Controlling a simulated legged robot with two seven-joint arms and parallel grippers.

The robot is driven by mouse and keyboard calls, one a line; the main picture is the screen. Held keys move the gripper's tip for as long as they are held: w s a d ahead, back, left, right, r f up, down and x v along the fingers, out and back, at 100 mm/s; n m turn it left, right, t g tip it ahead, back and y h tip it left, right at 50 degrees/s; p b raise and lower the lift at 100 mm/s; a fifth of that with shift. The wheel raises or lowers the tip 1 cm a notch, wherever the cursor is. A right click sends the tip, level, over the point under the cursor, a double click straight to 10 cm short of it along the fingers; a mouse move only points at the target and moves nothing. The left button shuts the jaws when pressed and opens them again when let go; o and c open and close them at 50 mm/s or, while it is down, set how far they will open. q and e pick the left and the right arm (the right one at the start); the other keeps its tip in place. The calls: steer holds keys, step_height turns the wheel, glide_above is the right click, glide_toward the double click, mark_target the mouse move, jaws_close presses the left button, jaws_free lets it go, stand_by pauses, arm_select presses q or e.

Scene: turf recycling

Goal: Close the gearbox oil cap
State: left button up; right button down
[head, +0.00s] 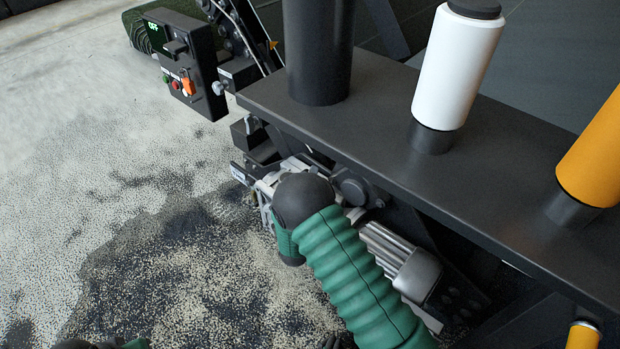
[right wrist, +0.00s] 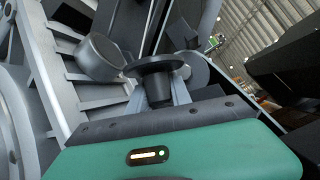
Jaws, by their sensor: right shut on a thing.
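My right gripper (head: 264,192) reaches in under the dark machine frame, mostly hidden behind my own wrist in the head view. In the right wrist view its grey fingers (right wrist: 160,94) are shut on a black cap (right wrist: 155,65) with a wide round rim and a narrower body. Grey machine housing lies just beyond the fingers, with a short round grey fitting (right wrist: 98,57) left of the cap. I cannot tell whether the cap touches the housing or sits in an opening. In the head view the cap is hidden.
A finned grey motor (head: 400,262) sits right of my right forearm, under the dark frame beam (head: 480,185). White (head: 458,65) and orange (head: 598,150) cylinders stand on the beam. A control box (head: 188,62) reading OFF hangs at upper left. The granule-strewn floor at left is open.

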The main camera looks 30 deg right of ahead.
steer(key=shift+a+f, duration=0.15)
steer(key=shift+a, duration=0.2)
stand_by(0.5)
steer(key=shift+w, duration=0.1)
steer(key=shift+r+n+y+p, duration=0.25)
steer(key=shift+n+y+p, duration=0.05)
steer(key=shift+p, duration=0.3)
steer(key=n+g+p, duration=0.1)
steer(key=p, duration=0.2)
steer(key=w+r+n+g+p, duration=0.1)
steer(key=p, duration=0.2)
steer(key=shift+a+r+n+y, duration=0.1)
steer(key=shift+a+n+y, duration=0.1)
steer(key=shift+n+y, duration=0.2)
steer(key=shift+w+a+n+g+p, duration=0.2)
steer(key=shift+w+n+g+p, duration=0.2)
steer(key=shift+n+g+p, duration=0.75)
steer(key=shift+f+t+p, duration=0.2)
steer(key=shift+t+p, duration=0.1)
steer(key=shift+t, duration=0.15)
steer(key=c, duration=1.2)
jaws_free()
steer(key=shift+f, duration=0.1)
steer(key=shift+o, duration=0.2)
steer(key=shift+d, duration=0.1)
